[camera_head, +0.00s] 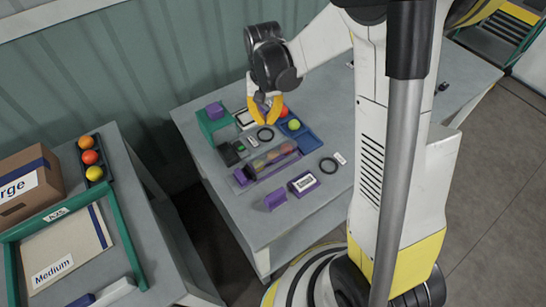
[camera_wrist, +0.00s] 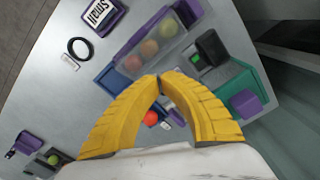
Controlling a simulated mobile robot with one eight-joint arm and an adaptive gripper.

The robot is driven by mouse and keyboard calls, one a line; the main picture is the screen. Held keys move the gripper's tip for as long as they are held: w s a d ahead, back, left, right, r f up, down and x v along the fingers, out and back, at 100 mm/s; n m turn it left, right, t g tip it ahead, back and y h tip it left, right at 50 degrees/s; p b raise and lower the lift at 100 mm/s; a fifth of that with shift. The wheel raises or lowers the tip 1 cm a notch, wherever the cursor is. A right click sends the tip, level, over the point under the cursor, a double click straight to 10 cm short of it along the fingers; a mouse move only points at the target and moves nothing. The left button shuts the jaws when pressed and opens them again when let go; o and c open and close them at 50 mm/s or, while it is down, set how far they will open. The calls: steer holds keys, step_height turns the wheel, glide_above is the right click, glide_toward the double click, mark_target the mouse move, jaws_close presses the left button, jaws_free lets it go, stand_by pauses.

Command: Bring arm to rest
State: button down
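My gripper (camera_head: 264,118) has yellow fingers and is above the back part of the grey table (camera_head: 240,215). In the wrist view, my gripper (camera_wrist: 160,77) has its fingertips together, with nothing seen held between them. A red tomato (camera_head: 283,112) and a yellow-green tomato (camera_head: 294,124) are at the blue tray (camera_head: 311,141) beside it. The red tomato (camera_wrist: 151,118) shows through the gap between the fingers in the wrist view. My arm reaches out bent over the table.
A clear punnet (camera_wrist: 150,45) holds several tomatoes. A green bin (camera_head: 208,126), a purple labelled box (camera_head: 303,184) and a black ring (camera_head: 328,165) share the table. A second table at left bears a cardboard box (camera_head: 28,185) and a green frame (camera_head: 118,225). A corrugated wall (camera_head: 130,65) stands behind.

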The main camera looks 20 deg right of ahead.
stand_by(0.5)
steer(key=s+a+r+n+t+b, duration=0.1)
steer(key=s+r+n+t, duration=0.1)
steer(key=s+r, duration=0.3)
steer(key=s+r+n+t+b, duration=0.1)
steer(key=s+r+t, duration=0.4)
steer(key=s, duration=0.6)
steer(key=shift+s+a+r+n+b, duration=0.3)
steer(key=shift+a+r+n+b, duration=0.1)
steer(key=shift+r+b, duration=0.35)
steer(key=shift+w, duration=0.1)
steer(key=n+g+p, duration=0.4)
steer(key=n+g, duration=0.3)
steer(key=n, duration=0.7)
glide_above(273, 151)
step_height(273, 151, down, 12)
step_height(273, 151, down, 8)
steer(key=b, duration=0.7)
steer(key=shift+f, duration=0.15)
